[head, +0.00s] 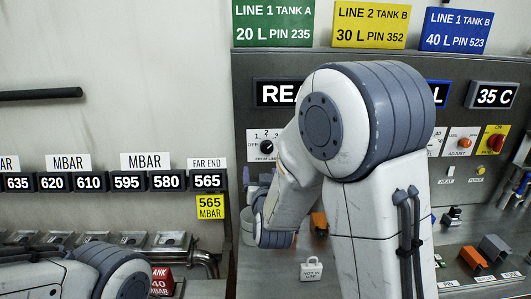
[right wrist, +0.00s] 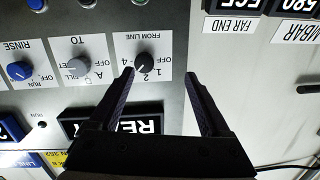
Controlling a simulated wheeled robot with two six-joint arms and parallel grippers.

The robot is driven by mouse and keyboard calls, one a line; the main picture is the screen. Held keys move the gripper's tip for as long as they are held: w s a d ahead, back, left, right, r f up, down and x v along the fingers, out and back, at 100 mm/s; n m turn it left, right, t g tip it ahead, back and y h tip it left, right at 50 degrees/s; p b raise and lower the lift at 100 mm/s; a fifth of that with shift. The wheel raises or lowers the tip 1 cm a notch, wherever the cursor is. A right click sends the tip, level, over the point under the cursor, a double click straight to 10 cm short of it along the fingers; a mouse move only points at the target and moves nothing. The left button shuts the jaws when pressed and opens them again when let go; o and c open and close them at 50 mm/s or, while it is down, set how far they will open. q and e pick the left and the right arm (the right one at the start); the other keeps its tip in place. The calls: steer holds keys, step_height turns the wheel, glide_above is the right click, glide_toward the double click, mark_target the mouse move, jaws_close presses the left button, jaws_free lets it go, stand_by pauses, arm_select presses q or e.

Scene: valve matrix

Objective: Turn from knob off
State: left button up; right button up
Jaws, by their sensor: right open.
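The FROM LINE knob (right wrist: 145,62) is a small black knob on a white label plate in the right wrist view, where the panel appears upside down. It also shows in the head view (head: 266,146), just left of my right arm. My right gripper (right wrist: 159,76) is open and empty. The knob lies between the lines of the two fingers, nearer the left finger in that view, with no visible contact. In the head view my right arm hides most of the panel's middle. My left arm shows at lower left; its gripper is out of view.
A grey TO knob (right wrist: 78,66) and a blue RINSE knob (right wrist: 20,71) sit beside the FROM LINE knob. A REA… display (right wrist: 115,125) is close to the gripper.

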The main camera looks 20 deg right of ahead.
mark_target(267, 148)
steer(key=shift+m+t+h, duration=0.3)
steer(key=shift+t+h, duration=0.2)
steer(key=shift+h, duration=0.3)
steer(key=w+d+p, duration=0.1)
steer(key=w, duration=0.2)
steer(key=w+d+r+p, duration=0.1)
steer(key=w+d, duration=0.1)
steer(key=w, duration=0.1)
steer(key=w+d+p, duration=0.1)
steer(key=w+d, duration=0.1)
steer(key=w, duration=0.1)
steer(key=shift+d+r+p, duration=0.1)
steer(key=shift+r+p, duration=0.1)
steer(key=shift+p, duration=0.1)
steer(key=shift+w+d+f, duration=0.1)
steer(key=shift+w+d, duration=0.05)
steer(key=shift+w, duration=0.45)
jaws_close()
